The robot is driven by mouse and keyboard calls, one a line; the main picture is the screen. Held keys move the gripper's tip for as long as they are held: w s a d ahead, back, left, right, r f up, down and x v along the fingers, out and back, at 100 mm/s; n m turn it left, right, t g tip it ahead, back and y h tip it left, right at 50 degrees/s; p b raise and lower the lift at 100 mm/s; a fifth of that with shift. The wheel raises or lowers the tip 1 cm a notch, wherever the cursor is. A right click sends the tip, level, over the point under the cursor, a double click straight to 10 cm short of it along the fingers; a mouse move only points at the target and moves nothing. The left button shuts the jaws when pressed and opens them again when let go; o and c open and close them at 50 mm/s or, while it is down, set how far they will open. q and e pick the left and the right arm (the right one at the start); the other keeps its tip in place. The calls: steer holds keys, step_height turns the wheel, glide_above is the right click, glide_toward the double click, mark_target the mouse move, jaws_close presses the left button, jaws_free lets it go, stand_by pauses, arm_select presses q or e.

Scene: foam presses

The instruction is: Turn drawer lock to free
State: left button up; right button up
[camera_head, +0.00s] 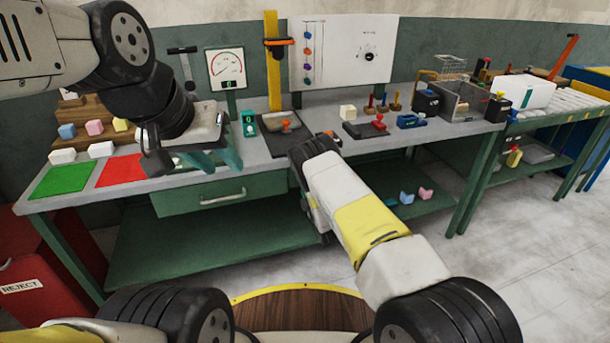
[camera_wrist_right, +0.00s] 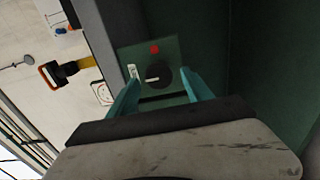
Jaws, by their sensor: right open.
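The drawer lock (camera_wrist_right: 158,74) is a dark round knob on a green plate (camera_wrist_right: 172,52) in the right wrist view. A red dot sits above the knob and a small white label to its left. A pale mark on the knob points left, toward the label. My right gripper (camera_wrist_right: 160,95) is open, with one teal finger on each side of the knob; I cannot tell whether they touch it. In the head view my right arm hides this gripper and the lock. The green drawer (camera_head: 180,201) is closed. My left gripper (camera_head: 212,160) is open and empty above the bench.
The bench top (camera_head: 262,160) carries a green mat (camera_head: 62,180), a red mat (camera_head: 122,170), a teal device (camera_head: 249,124) and a dark press base (camera_head: 283,143). A lower shelf (camera_head: 205,245) holds small coloured blocks at its right. A red reject bin (camera_head: 45,270) stands at the left.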

steer(key=v, duration=0.8)
steer(key=shift+w+r, duration=0.1)
steer(key=w+d+r+m+g+h, duration=0.1)
steer(key=w+d+r+m+h, duration=0.2)
steer(key=r, duration=0.4)
steer(key=w+d+r+m+g+h, duration=0.1)
steer(key=w+d+r+m, duration=0.15)
steer(key=r+m, duration=0.35)
steer(key=s+d+r+m+g, duration=0.2)
steer(key=s+r+m, duration=0.1)
steer(key=r, duration=0.5)
steer(key=s+d+r+m+g, duration=0.1)
steer(key=s+d+r+m, duration=0.15)
steer(key=r, duration=0.55)
steer(key=s+r+m+g, duration=0.2)
steer(key=s+r, duration=0.3)
steer(key=s, duration=0.4)
steer(key=s+r+m+g, duration=0.1)
steer(key=s+r+m, duration=0.1)
steer(key=s+r, duration=0.6)
steer(key=s+d+f+m+g, duration=0.1)
steer(key=s+d+m+g, duration=0.1)
steer(key=s, duration=2)
steer(key=shift+m+g+y, duration=0.3)
steer(key=shift+m+g, duration=0.05)
steer(key=shift+g, duration=0.15)
